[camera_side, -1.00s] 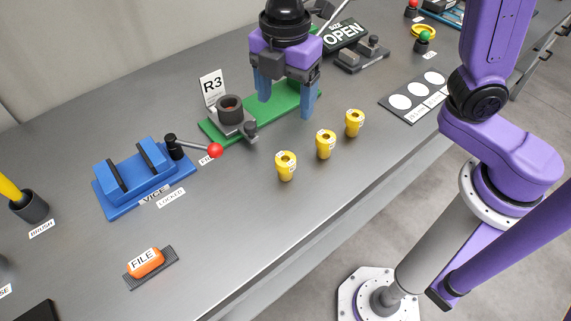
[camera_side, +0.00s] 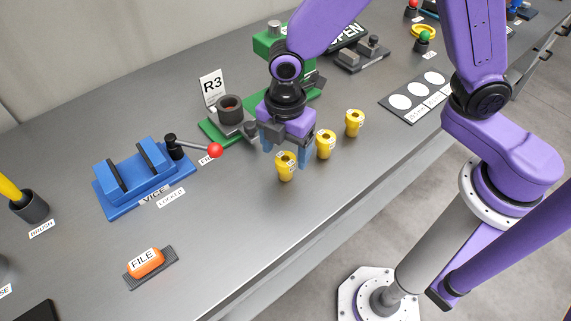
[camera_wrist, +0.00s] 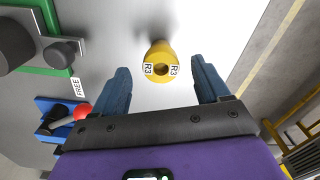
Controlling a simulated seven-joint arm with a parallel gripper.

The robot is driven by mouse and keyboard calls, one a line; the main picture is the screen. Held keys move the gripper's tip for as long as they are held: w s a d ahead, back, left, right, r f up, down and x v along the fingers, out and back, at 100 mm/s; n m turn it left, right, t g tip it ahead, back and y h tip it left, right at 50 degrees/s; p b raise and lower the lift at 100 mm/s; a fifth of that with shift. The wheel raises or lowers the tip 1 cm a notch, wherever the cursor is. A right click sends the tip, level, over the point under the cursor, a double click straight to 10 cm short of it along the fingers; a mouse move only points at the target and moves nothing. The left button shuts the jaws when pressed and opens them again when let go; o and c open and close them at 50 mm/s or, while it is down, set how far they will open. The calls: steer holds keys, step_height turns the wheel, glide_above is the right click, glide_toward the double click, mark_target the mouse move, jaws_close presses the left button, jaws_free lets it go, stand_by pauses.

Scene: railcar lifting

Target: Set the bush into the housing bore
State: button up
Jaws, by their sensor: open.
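Three yellow flanged bushes stand upright on the bench: a near-left one (camera_side: 286,168), a middle one (camera_side: 326,144) and a far-right one (camera_side: 354,122). My gripper (camera_side: 286,153) is open and empty, pointing down at the near-left bush. In the wrist view that bush (camera_wrist: 159,56), marked R3, lies between the open blue fingertips (camera_wrist: 160,72), with gaps on both sides. I cannot tell how far the tips are above it. The grey housing (camera_side: 229,105) with its dark round bore stands on a green base by the R3 sign; part of it shows in the wrist view (camera_wrist: 12,45).
A green press (camera_side: 272,42) rises behind my arm. A blue vice (camera_side: 142,175) with a red-knobbed lever (camera_side: 215,150) stands left of the bushes.

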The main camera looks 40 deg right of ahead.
mark_target(286, 158)
steer(key=shift+f, duration=2)
steer(key=c, duration=1.2)
steer(key=shift+c, duration=0.2)
steer(key=shift+r, duration=0.15)
